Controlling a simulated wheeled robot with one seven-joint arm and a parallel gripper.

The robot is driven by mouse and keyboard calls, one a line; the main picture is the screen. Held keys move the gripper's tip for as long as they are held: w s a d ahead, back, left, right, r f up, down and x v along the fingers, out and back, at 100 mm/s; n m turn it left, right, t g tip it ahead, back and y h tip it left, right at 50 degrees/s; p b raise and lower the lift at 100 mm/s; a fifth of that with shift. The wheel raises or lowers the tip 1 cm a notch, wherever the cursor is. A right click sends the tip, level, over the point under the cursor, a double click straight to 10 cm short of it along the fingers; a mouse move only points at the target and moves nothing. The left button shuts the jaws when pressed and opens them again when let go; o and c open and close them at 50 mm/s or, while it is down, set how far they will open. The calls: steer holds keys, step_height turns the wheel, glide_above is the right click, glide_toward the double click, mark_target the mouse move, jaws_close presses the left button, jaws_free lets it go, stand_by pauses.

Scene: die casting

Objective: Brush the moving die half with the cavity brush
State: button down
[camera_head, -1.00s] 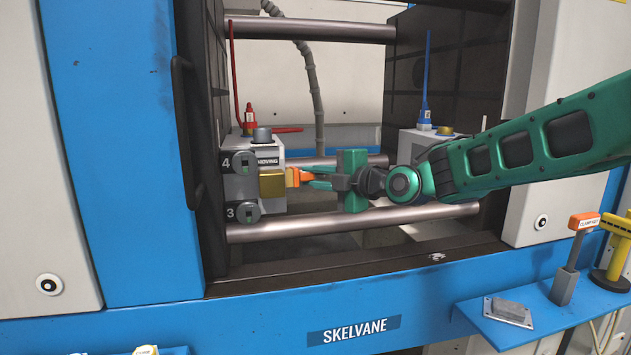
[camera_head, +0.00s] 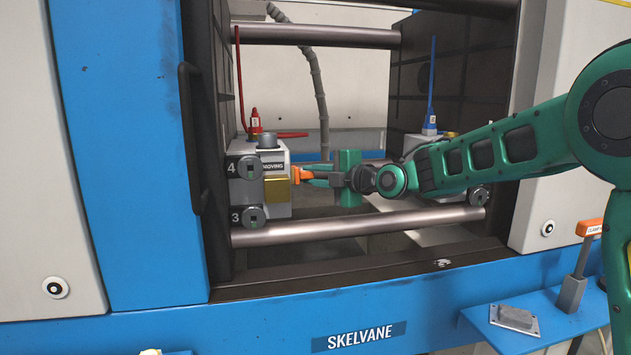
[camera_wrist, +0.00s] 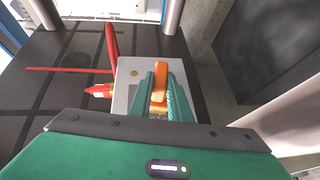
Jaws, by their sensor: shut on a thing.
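The moving die half (camera_head: 246,190) is a grey block labelled MOVING on the left platen, with a brass-coloured block (camera_head: 277,190) on its near side. My gripper (camera_head: 311,177) is shut on the orange cavity brush (camera_head: 299,175), to the right of this die half. The brush's left end is at or very near the die's right face; I cannot tell whether it touches. In the wrist view the orange handle (camera_wrist: 159,85) sits between the green fingers (camera_wrist: 160,98), over the grey die block (camera_wrist: 124,82). The bristles are not clearly visible.
Tie bars (camera_head: 365,225) run below and above the opening. A red valve lever (camera_head: 255,124) stands above the moving die, and a blue one (camera_head: 430,120) above the right die half. A dark door handle (camera_head: 190,135) is at left. A blue shelf (camera_head: 545,318) holds a grey block.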

steer(key=shift+w+a, duration=0.15)
steer(key=shift+a, duration=0.05)
steer(key=shift+d, duration=0.1)
steer(key=shift+s+d, duration=0.35)
steer(key=shift+s, duration=0.55)
steer(key=shift+s+d, duration=0.3)
steer(key=shift+s, duration=0.55)
steer(key=shift+s+d, duration=0.2)
steer(key=shift+s, duration=0.7)
steer(key=shift+s+d, duration=0.15)
steer(key=shift+s, duration=0.7)
steer(key=shift+s+r, duration=0.1)
steer(key=shift+r, duration=0.2)
steer(key=shift+w+a, duration=0.35)
steer(key=shift+w, duration=0.85)
steer(key=shift+w+a, duration=0.3)
steer(key=shift+w, duration=0.95)
steer(key=shift+w+a, duration=0.35)
steer(key=shift+w, duration=0.85)
steer(key=shift+s+d, duration=0.3)
steer(key=shift+s, duration=0.65)
steer(key=shift+s+d, duration=0.3)
steer(key=shift+s, duration=0.6)
